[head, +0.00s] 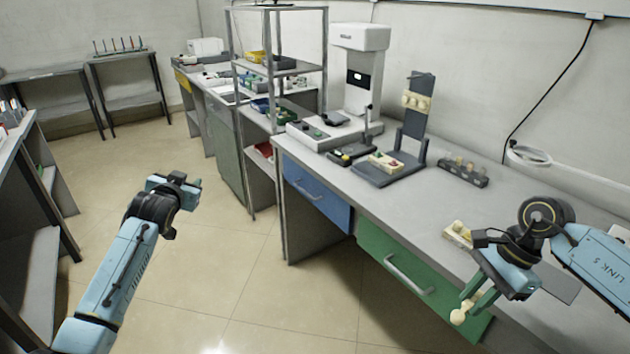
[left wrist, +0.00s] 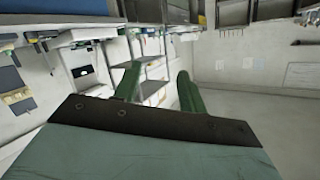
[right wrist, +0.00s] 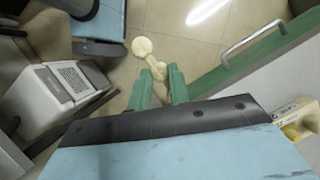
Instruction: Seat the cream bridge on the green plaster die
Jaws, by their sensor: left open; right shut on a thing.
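The cream bridge (head: 459,316) is a short bar with rounded ends, also seen in the right wrist view (right wrist: 143,47). My right gripper (head: 474,301) is shut on one end of it, with the other end sticking out past the green fingers (right wrist: 160,84). It hangs in front of the green drawer, over the floor. My left gripper (head: 174,187) is open and empty above the floor at the left, its fingers apart in the left wrist view (left wrist: 158,85). A pale block with a small green spot (head: 384,161) stands on the bench; whether that is the green die I cannot tell.
The grey bench (head: 405,203) has a dark upright stand (head: 414,140), a dark rack with several pegs (head: 463,172), and a cream block (head: 458,233) near the front edge. A white machine (head: 358,75) stands behind. The bench middle is clear.

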